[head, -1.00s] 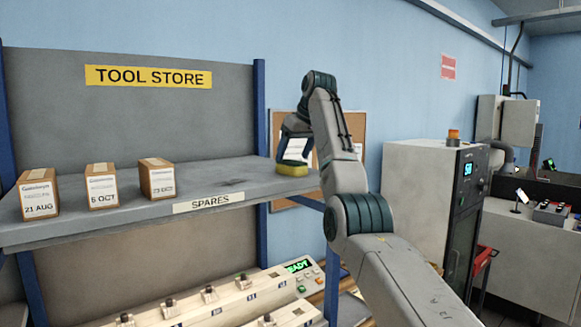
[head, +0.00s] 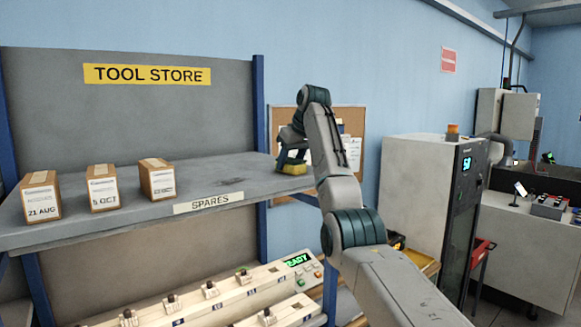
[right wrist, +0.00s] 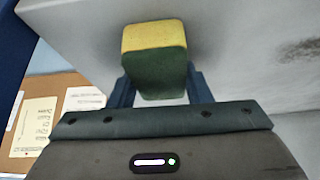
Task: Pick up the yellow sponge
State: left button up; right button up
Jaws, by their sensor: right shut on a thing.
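The yellow sponge (head: 293,169) is at the right end of the grey shelf (head: 130,214), below my right gripper (head: 289,161). In the right wrist view the sponge (right wrist: 153,36) shows a yellow layer and a dark green layer, and it sits between the two blue fingers of the right gripper (right wrist: 160,88). The right gripper is shut on the sponge. The shelf surface is close behind the sponge in that view; I cannot tell whether they touch. My left gripper is not in view.
Three small labelled boxes (head: 103,187) stand on the left part of the shelf. A blue shelf post (head: 259,105) rises near the sponge. A cork notice board (head: 352,122) hangs behind my right arm. A grey cabinet (head: 425,190) stands to the right.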

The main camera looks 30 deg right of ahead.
aim_at(290, 159)
jog(key=shift+r, duration=0.2)
jog(key=shift+r+b, duration=0.35)
jog(key=shift+r, duration=0.1)
notch_tip(290, 159, up, 2)
jog(key=shift+r+b, duration=0.1)
jog(key=shift+b, duration=0.2)
jog(key=s+a+b, duration=0.4)
jog(key=s+b, duration=0.2)
jog(key=b, duration=0.5)
jog(key=s+a+r+b, duration=0.1)
jog(key=s+a+b, duration=0.3)
jog(key=s+b, duration=0.3)
jog(key=b, duration=0.4)
jog(key=shift+s+a+r+b, duration=0.25)
jog(key=shift+s+b, duration=0.05)
